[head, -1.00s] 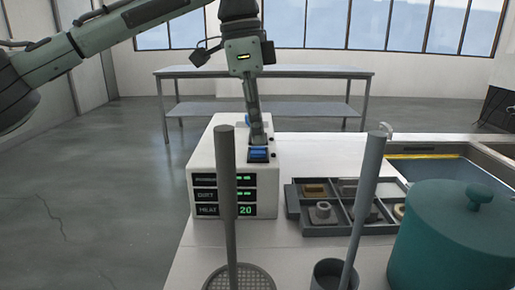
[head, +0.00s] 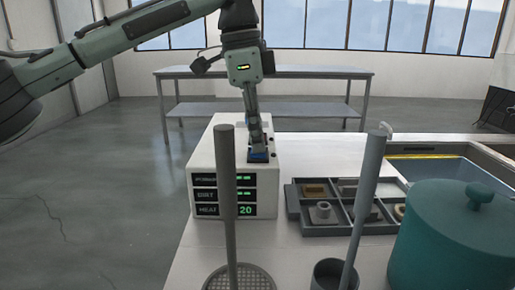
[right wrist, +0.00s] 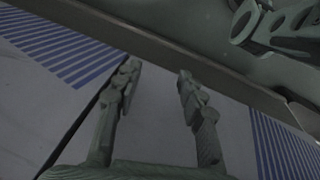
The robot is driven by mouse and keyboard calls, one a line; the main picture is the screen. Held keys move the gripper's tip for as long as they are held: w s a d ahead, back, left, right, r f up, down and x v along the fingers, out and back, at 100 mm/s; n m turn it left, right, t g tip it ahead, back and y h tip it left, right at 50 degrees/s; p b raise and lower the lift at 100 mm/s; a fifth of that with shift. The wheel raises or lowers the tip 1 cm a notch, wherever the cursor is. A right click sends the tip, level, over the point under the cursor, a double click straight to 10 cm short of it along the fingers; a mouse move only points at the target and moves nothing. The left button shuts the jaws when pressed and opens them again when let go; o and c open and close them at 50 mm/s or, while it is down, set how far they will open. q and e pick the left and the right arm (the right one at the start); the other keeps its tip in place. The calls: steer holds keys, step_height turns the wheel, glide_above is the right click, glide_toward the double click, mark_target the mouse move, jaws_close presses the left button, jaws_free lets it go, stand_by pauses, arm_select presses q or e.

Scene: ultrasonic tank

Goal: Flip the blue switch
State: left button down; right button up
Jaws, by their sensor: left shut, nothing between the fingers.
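The blue switch (head: 258,157) is on top of the white control box (head: 235,210), near its front edge. My left gripper (head: 257,147) is shut and empty, pointing down with its fingertips at the switch. The fingers hide part of the switch, and I cannot tell its tilt or whether they press on it. My right gripper (right wrist: 155,85) shows only in the right wrist view, with its two fingers apart and nothing between them.
A grey parts tray (head: 292,207) lies right of the box. A teal lidded pot (head: 450,240) stands at the front right. Two upright grey rods (head: 228,190) rise in front. The sunken tank (head: 440,170) is at the right.

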arm_select(q)
steer(key=shift+f, duration=0.1)
steer(key=shift+r, duration=0.5)
steer(key=shift+r+p, duration=0.3)
steer(key=shift+r, duration=2.65)
arm_select(e)
steer(key=shift+d+r, duration=0.15)
steer(key=shift+r, duration=0.1)
steer(key=shift+w, duration=0.1)
